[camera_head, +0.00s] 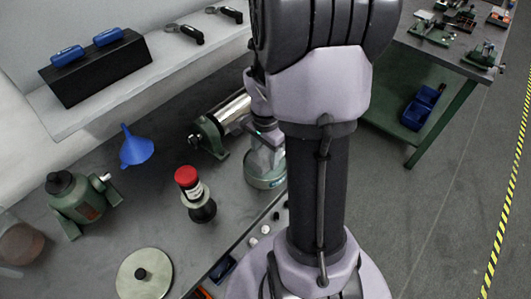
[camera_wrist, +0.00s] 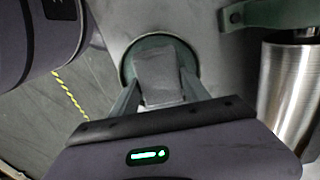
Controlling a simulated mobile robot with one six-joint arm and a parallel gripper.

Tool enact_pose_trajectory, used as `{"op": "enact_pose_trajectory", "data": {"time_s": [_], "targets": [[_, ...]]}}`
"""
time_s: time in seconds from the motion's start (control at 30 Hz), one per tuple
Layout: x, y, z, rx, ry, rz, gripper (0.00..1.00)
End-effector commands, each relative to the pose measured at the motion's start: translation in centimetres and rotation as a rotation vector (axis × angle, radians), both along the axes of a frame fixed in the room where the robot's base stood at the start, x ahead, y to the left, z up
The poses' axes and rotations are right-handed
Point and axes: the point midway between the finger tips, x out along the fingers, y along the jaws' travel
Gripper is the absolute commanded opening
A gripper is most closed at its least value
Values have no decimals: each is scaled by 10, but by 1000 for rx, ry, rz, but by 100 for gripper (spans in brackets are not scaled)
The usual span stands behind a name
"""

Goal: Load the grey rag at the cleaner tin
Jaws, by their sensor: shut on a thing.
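My gripper (camera_wrist: 160,88) is shut on the grey rag (camera_wrist: 157,72), which shows between its two fingers in the wrist view. Behind the rag is a round green tin with a raised rim (camera_wrist: 128,66), seemingly the cleaner tin. The rag overlaps the tin's opening in this view; I cannot tell whether it touches the tin. In the head view the tin (camera_head: 265,180) stands on the bench near its front edge, under my wrist.
A steel cylinder in a green bracket (camera_head: 209,138) lies close to the left of the tin. Small parts (camera_head: 262,234) lie along the bench edge.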

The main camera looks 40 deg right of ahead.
Motion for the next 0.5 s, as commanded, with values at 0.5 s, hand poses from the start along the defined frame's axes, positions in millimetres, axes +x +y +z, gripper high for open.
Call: {"op": "enact_pose_trajectory", "data": {"time_s": [0.5], "targets": [[0, 0, -7, 0, 0, 0, 22]]}}
